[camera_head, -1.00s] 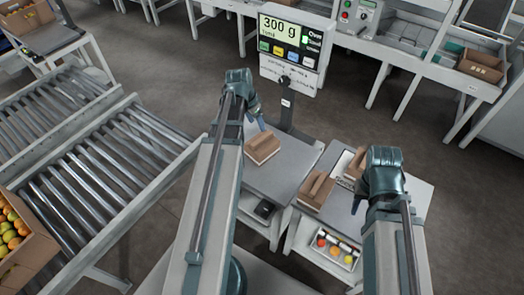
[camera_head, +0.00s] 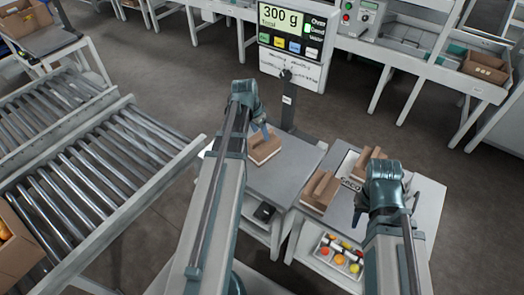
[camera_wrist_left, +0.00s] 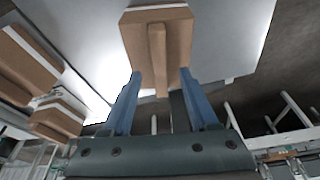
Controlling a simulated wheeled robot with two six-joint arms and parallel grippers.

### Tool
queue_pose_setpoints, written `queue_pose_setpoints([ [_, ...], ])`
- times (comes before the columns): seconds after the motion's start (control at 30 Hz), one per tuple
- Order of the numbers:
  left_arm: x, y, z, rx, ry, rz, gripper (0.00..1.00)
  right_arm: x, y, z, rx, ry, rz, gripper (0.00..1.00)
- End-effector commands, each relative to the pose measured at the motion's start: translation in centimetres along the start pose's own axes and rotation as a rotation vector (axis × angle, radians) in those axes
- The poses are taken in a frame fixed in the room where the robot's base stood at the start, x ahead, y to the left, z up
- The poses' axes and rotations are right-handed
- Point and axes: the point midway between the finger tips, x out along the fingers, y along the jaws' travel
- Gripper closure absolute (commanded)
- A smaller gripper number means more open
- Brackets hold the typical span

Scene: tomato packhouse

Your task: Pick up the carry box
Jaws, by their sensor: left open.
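A brown cardboard carry box (camera_head: 265,151) with a raised middle handle stands on the grey weighing plate (camera_head: 284,168). My left gripper (camera_head: 264,131) is over this box in the head view. In the left wrist view, its two blue fingers (camera_wrist_left: 160,85) are open, one to each side of the handle's near end. The box (camera_wrist_left: 179,35) lies just beyond the fingertips there; I cannot tell whether they touch it. My right gripper (camera_head: 357,211) is over the right-hand table, mostly hidden by its own wrist.
Two more brown boxes (camera_head: 319,190) (camera_head: 365,160) stand on the right-hand table (camera_head: 425,205). A tray of tomatoes (camera_head: 338,254) sits on the shelf below. The scale display (camera_head: 293,35) reads 300 g on a post behind the plate. A roller conveyor (camera_head: 80,180) is at left.

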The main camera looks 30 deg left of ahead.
Motion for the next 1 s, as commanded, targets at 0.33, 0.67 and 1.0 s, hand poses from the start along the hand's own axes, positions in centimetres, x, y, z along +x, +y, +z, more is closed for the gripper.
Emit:
queue_pose_setpoints([
  [0.33, 2.3, 0.0, 0.0, 0.001, 0.0, 0.0, 0.4, 2.2, -0.2, -0.1, 0.0, 0.0, 0.0, 0.61],
  [0.67, 2.4, 0.0, 0.0, 0.0, 0.0, 0.0, 0.4, 2.3, -0.2, -0.1, 0.0, 0.0, 0.0, 0.61],
  [1.0, 2.8, 0.0, 0.1, 0.0, 0.0, 0.0, 0.4, 2.7, -0.3, -0.2, 0.0, 0.0, 0.0, 0.61],
])
